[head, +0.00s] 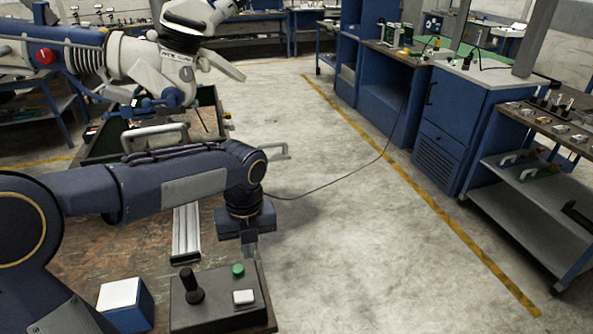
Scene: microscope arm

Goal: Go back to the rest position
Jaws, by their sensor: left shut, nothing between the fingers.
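My dark blue left arm comes in from the left and reaches across the workbench (90,245). Its left gripper (249,248) points down near the right edge of the bench, just beyond the control box (215,312). The fingers are small in view, closed, with nothing seen between them. The control box carries a black joystick, a green button and a white button. My right gripper is not in view.
A white and blue mechanical arm (145,62) stands over a dark tray (205,97) behind my arm. A metal rail (186,235) and a blue box with a white top (122,293) are on the bench. A cable crosses open floor at right. Blue cabinets (445,125) line the far right.

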